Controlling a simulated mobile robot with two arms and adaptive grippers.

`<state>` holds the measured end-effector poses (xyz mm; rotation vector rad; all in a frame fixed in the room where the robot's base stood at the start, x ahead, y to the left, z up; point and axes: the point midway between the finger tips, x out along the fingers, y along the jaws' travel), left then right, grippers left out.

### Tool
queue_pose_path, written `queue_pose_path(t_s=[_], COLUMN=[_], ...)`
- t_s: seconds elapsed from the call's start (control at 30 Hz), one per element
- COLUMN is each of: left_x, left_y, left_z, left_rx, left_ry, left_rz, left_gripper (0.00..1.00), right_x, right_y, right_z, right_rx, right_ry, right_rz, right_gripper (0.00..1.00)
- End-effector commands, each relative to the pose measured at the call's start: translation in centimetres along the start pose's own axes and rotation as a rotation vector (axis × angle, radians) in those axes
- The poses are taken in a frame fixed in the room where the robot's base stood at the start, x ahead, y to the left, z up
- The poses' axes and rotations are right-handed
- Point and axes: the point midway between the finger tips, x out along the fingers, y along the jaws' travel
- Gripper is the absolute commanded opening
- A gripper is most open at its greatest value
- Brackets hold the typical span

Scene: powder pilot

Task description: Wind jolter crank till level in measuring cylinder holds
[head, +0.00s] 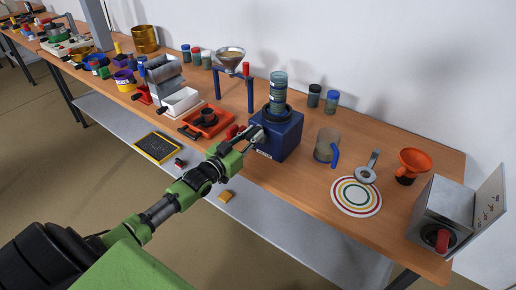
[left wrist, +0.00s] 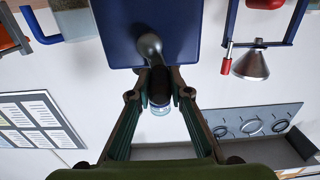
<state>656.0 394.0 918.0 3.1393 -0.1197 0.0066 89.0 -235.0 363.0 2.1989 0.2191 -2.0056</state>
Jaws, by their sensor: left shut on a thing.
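The jolter is a blue box (head: 279,136) on the wooden bench, and its blue body fills the top middle of the left wrist view (left wrist: 185,25). The clear measuring cylinder (head: 278,88) stands upright on top of it; the powder level is too small to read. My left gripper (head: 256,134) is at the jolter's near left side. In the left wrist view, my left gripper (left wrist: 160,88) is shut on the dark crank handle, with the crank (left wrist: 150,47) running from it to the blue body. My right gripper is in neither view.
A funnel on a blue stand (head: 231,60) and an orange tray (head: 206,122) are left of the jolter. Right of it are a beaker with a blue handle (head: 326,147), a ringed mat (head: 343,208), an orange funnel (head: 413,160) and a metal box (head: 438,215).

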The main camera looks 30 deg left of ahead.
Motion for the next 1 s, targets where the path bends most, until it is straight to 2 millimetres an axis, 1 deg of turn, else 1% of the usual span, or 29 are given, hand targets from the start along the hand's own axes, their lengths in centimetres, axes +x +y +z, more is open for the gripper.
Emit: queue_pose_path(t_s=[0.03, 0.17, 0.4, 0.5, 0.77, 0.87, 1.0], left_x=[-0.1, -0.1, -0.2, -0.2, -0.2, -0.2, -0.2], left_y=[0.2, 0.1, -1.5, -1.8, -1.6, -1.7, -2.0], left_z=[0.6, 0.8, 2.3, 2.4, 2.3, 2.9, 4.4], left_rx=[-0.002, -0.001, 0.001, -0.002, -0.003, -0.003, -0.003], left_ry=[-0.012, -0.014, -0.017, -0.018, -0.017, -0.016, -0.017], left_rz=[0.001, 0.002, 0.002, 0.003, 0.006, 0.006, 0.006], left_gripper=[0.00, 0.00, 0.00, 0.00, 0.00, 0.00, 0.00], right_x=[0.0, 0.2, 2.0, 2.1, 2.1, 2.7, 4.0], right_y=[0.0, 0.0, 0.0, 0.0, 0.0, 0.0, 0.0], right_z=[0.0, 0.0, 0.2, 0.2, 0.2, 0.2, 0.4], right_rx=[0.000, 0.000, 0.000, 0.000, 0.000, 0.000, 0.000], right_ry=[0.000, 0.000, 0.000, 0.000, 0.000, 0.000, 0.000], right_rz=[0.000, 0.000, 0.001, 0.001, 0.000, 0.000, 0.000], right_gripper=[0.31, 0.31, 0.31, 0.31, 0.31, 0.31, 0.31])
